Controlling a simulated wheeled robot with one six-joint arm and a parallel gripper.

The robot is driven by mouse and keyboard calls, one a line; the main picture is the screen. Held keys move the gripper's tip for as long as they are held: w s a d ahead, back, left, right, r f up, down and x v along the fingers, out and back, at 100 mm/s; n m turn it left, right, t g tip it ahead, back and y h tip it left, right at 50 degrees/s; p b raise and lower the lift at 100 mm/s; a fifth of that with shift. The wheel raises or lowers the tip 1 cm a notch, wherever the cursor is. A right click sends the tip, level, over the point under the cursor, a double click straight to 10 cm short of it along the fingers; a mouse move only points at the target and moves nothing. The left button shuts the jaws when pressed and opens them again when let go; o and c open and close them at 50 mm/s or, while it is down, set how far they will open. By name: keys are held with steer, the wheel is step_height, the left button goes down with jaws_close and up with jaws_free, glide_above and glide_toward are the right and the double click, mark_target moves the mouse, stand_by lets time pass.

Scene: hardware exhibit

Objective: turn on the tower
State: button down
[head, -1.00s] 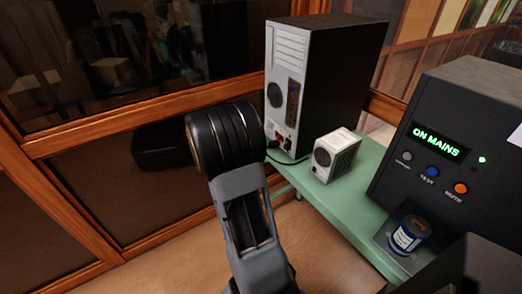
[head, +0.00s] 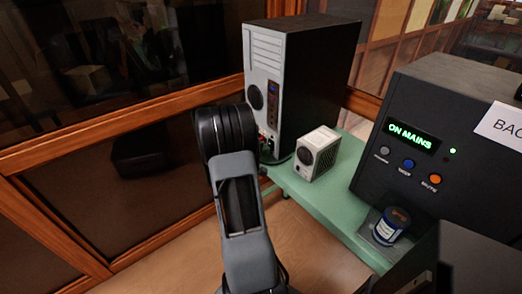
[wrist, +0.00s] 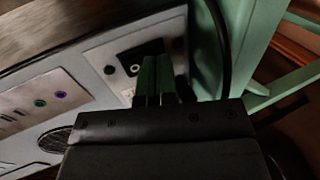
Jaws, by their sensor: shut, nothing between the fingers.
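The tower (head: 325,85) is a tall black computer case on a green table, its pale rear panel (head: 258,62) facing left with a round fan grille and ports. In the wrist view the rear panel (wrist: 100,75) shows tilted, with green and purple round jacks and a plate carrying a black fitting (wrist: 140,54). My gripper (wrist: 157,68) is shut and empty, its dark fingertips right in front of that plate, partly covering it. I cannot tell whether they touch. In the head view my arm's wrist hides the gripper and the panel's lower left edge.
A small white box (head: 318,150) with a round grille stands beside the tower on the green table (head: 325,198). A dark unit (head: 440,120) reading "ON MAINS" and a blue-labelled jar (head: 389,228) are at right. Wood-framed glass stands behind. A dark cable hangs near my fingers.

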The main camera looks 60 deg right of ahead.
steer(key=shift+d+f+b, duration=0.15)
steer(key=shift+f+b, duration=0.3)
steer(key=shift+b, duration=1.3)
steer(key=shift+r+p, duration=0.35)
steer(key=shift+p, duration=0.1)
steer(key=shift+a+f, duration=0.1)
steer(key=shift+a, duration=0.1)
steer(key=w+a+b, duration=0.2)
steer(key=w+a, duration=0.2)
steer(key=a, duration=0.9)
steer(key=shift+w+r, duration=0.2)
steer(key=shift+r, duration=0.1)
